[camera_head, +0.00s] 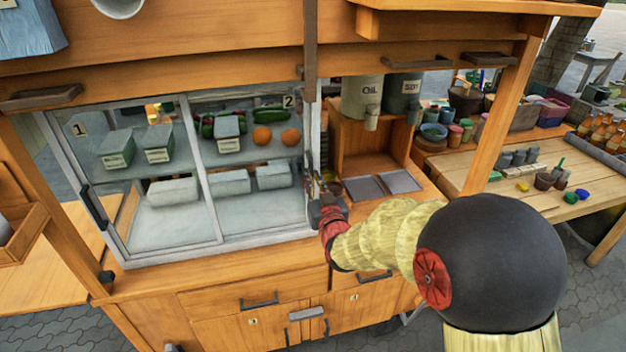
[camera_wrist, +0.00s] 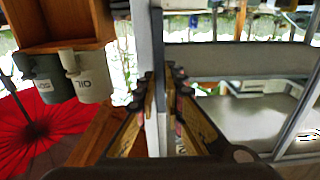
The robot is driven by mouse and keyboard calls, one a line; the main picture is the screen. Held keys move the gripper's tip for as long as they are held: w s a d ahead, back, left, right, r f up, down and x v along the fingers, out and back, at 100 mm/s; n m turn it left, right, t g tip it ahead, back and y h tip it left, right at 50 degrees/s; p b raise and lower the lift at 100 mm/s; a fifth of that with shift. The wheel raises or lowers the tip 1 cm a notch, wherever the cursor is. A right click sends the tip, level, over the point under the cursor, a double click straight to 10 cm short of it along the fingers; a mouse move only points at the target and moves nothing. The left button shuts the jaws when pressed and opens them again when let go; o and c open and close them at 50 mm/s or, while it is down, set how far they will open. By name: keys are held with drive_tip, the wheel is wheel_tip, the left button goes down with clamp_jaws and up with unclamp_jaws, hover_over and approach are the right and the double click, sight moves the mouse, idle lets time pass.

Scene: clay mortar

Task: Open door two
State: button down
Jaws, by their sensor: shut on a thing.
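Door two (camera_head: 255,172) is the right glass panel of the display case, with a "2" label at its upper right. Its right side ends near a light grey upright by the wooden post. Door one (camera_head: 140,185), with a "1" label and a dark handle, is at the left.
Behind the glass stand grey boxes (camera_head: 230,183) and oranges (camera_head: 262,135). Right of the case are an oil container (camera_head: 362,98) and a grey container (camera_head: 402,92) on a wooden shelf. A wooden table (camera_head: 540,185) with jars and bowls stands farther right. Drawers are below the counter.

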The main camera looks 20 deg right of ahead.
drive_tip(key=a+b, duration=0.1)
drive_tip(key=a, duration=2.2)
drive_tip(key=shift+a, duration=0.4)
drive_tip(key=c, duration=1.9)
unclamp_jaws()
drive_tip(key=s, duration=1.2)
